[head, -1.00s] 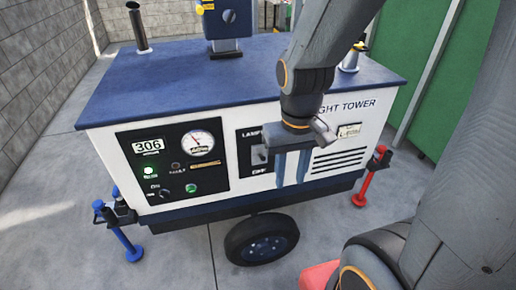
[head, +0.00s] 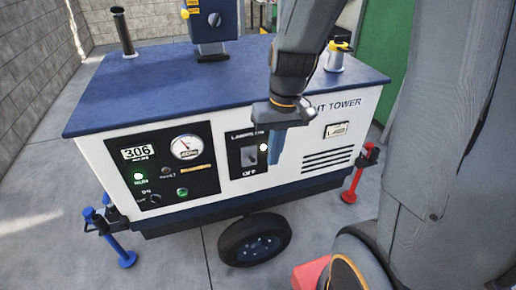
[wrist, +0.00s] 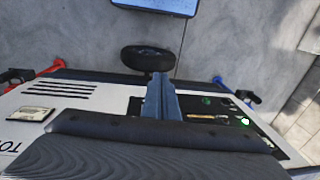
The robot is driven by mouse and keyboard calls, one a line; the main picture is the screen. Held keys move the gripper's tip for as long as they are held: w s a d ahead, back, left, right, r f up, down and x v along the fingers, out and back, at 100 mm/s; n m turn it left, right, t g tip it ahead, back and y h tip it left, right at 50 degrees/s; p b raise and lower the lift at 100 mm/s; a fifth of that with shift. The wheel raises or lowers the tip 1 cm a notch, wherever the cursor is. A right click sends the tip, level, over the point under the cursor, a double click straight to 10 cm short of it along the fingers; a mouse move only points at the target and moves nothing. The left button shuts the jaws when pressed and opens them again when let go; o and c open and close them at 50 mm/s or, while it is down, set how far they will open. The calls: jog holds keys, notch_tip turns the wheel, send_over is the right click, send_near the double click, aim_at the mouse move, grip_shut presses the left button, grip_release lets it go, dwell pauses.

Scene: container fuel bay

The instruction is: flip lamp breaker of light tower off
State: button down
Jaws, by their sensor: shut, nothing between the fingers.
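The light tower (head: 110,133) is a white box with a blue top. Its lamp breaker (head: 249,155) is a grey toggle on a black panel, with a "LAMPS ON" label above and "OFF" below. I cannot tell clearly which way the toggle is tipped. A small pale light (head: 264,147) glows beside it. My gripper (head: 273,160) is shut and empty, its blue fingers pointing down just right of the toggle, over the panel's right edge. I cannot tell whether they touch it. The wrist view shows the closed fingers (wrist: 160,80) and hides the breaker.
A gauge panel (head: 161,165) with an hour meter and green lights sits left of the breaker. A blue outrigger (head: 122,250) stands at left, a red one (head: 356,182) at right. A wheel (head: 254,240) is below. Floor in front is open.

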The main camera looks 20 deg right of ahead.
jog(key=w+d+t+y+p, duration=0.1)
jog(key=w+d, duration=0.3)
jog(key=w, duration=0.4)
jog(key=w+d+y+p, duration=0.1)
jog(key=w+d, duration=0.3)
jog(key=w, duration=0.4)
jog(key=shift+f+t+p, duration=0.3)
jog(key=shift+f+t, duration=0.05)
jog(key=shift+t, duration=0.05)
jog(key=shift+f, duration=0.1)
jog(key=p, duration=0.2)
send_near(251, 159)
jog(key=w+d+f, duration=0.3)
jog(key=f, duration=0.1)
jog(key=shift+s+a+f+p, duration=0.25)
jog(key=shift+a+f+p, duration=0.15)
jog(key=shift+a, duration=0.25)
jog(key=shift+s+a+f+p, duration=0.25)
jog(key=shift+a+f, duration=0.25)
jog(key=shift+a, duration=0.15)
jog(key=shift+f+b, duration=0.1)
jog(key=shift+b, duration=0.55)
jog(key=shift+s+t+b, duration=0.1)
jog(key=shift+t+b, duration=0.2)
